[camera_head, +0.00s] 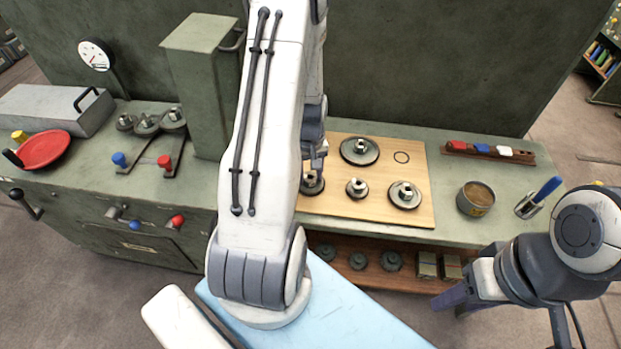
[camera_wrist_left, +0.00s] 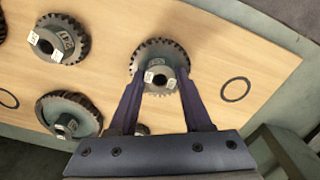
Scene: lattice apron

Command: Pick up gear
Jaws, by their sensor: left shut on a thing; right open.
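Toothed dark gears with pale hubs stand on a light wooden board (camera_head: 335,207). My left gripper (camera_head: 316,160) reaches down at the board's left side and is shut on a gear (camera_head: 312,186). In the left wrist view the fingers (camera_wrist_left: 160,86) close around this gear's hub (camera_wrist_left: 161,66); I cannot tell whether it is clear of the board. A large gear (camera_head: 360,154), a small gear (camera_head: 357,188) and a medium gear (camera_head: 405,196) stand to its right. My right gripper (camera_head: 442,301) is open and empty, in front of the bench.
A drawn ring (camera_head: 402,157) marks a bare spot on the board. To the right are a round tin (camera_head: 476,199), a blue-handled tool (camera_head: 541,194) and a rack of coloured blocks (camera_head: 490,152). A red dish (camera_head: 43,149) lies left. More gears sit on a lower shelf (camera_head: 375,275).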

